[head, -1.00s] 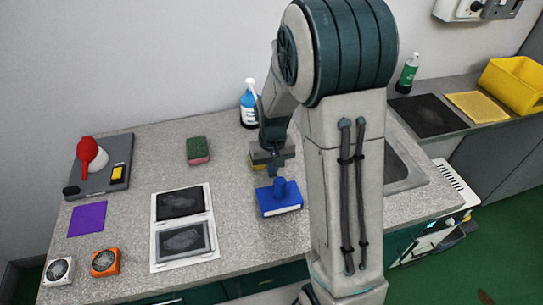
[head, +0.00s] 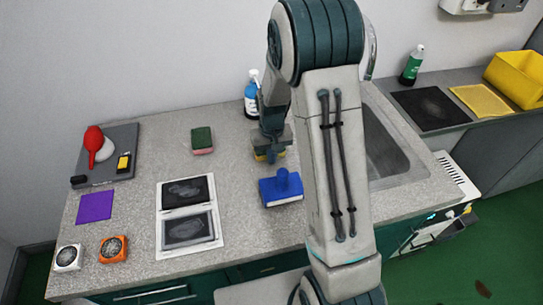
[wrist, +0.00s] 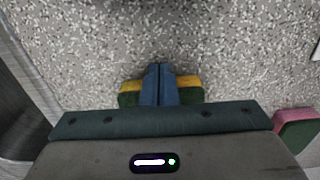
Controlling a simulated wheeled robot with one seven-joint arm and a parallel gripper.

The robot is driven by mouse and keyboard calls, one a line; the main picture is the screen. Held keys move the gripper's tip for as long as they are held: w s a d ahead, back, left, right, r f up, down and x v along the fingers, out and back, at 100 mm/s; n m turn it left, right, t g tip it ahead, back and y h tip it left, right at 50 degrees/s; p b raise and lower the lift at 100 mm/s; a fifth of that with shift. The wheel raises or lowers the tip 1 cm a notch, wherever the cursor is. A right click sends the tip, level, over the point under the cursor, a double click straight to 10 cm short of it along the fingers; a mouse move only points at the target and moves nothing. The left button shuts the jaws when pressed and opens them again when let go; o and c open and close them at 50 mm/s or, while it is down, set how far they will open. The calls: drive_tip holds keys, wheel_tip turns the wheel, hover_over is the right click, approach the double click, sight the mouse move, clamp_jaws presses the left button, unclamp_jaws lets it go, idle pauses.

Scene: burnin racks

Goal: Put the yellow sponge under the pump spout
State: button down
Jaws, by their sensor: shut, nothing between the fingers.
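The yellow sponge, yellow with a green layer, lies on the speckled counter; its edges show below my gripper in the head view (head: 262,156). In the wrist view the sponge (wrist: 190,87) shows on both sides of my fingers, which hide its middle. My gripper (wrist: 159,70) is shut and empty, with the fingers together directly over or in front of the sponge; I cannot tell whether they touch it. A blue bottle with a white top (head: 251,95), possibly the pump, stands near the wall behind my gripper, its spout partly hidden by my arm.
A blue-handled block (head: 281,188) sits just in front of the gripper. A green and pink sponge (head: 202,140) lies to the left. A sink (head: 385,150) is at right, partly behind my arm. A green bottle (head: 412,66) stands farther right. Counter between sponge and blue bottle looks clear.

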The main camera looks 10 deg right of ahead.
drive_tip(key=w+b, duration=0.1)
drive_tip(key=w, duration=0.8)
drive_tip(key=s, duration=0.1)
drive_tip(key=s+b, duration=0.1)
drive_tip(key=s, duration=0.1)
drive_tip(key=shift+s+a+f+b, duration=0.15)
drive_tip(key=shift+s+b, duration=0.15)
drive_tip(key=r, duration=0.4)
drive_tip(key=r+b, duration=0.1)
drive_tip(key=r, duration=0.4)
drive_tip(key=shift+s+r, duration=0.2)
drive_tip(key=shift+r, duration=0.1)
drive_tip(key=s+r+t, duration=0.2)
drive_tip(key=s+r, duration=0.6)
drive_tip(key=s, duration=0.6)
drive_tip(key=s+t, duration=0.1)
drive_tip(key=s, duration=1.3)
drive_tip(key=shift+f, duration=0.35)
